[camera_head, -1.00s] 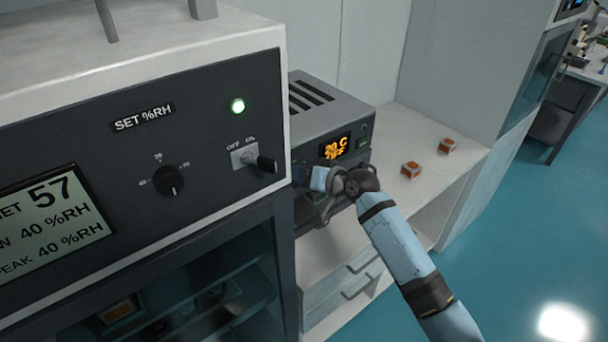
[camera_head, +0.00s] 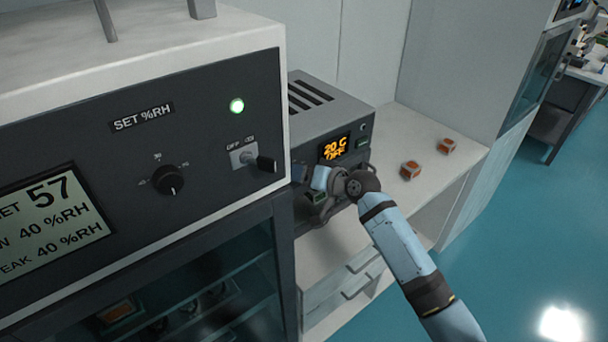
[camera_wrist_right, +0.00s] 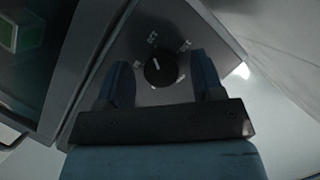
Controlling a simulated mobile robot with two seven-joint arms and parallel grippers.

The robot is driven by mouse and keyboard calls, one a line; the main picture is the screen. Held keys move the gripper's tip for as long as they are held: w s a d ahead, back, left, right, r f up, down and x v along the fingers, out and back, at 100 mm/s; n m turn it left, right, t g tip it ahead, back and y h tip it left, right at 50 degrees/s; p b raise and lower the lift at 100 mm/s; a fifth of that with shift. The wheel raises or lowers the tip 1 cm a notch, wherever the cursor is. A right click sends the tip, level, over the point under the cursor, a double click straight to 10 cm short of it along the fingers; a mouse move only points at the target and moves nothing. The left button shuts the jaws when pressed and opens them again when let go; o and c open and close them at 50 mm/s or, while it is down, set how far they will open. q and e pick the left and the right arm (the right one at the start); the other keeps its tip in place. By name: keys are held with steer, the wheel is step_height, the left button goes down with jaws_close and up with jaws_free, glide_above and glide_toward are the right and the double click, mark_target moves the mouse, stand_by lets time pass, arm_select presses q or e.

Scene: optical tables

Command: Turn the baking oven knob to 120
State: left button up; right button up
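The baking oven (camera_head: 325,110) is the small grey box on the white bench. Its orange display (camera_head: 335,148) reads 20 C and OFF. In the right wrist view its round black knob (camera_wrist_right: 159,70) has a pale pointer line and printed markings, too blurred to read fully. My right gripper (camera_head: 312,186) is at the oven's front and hides the knob in the head view. In the right wrist view the gripper (camera_wrist_right: 159,62) is open, with one blue-grey finger on each side of the knob and visible gaps. My left gripper is not in view.
The large humidity cabinet (camera_head: 215,115) stands at left, with its own dial (camera_head: 168,180) and OFF/ON switch (camera_head: 257,160). Drawers (camera_head: 345,285) are below.

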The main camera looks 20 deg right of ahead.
steer(key=shift+s+r, duration=0.1)
steer(key=b+v, duration=0.3)
steer(key=v, duration=1)
steer(key=shift+s+d, duration=0.25)
steer(key=shift+r, duration=0.1)
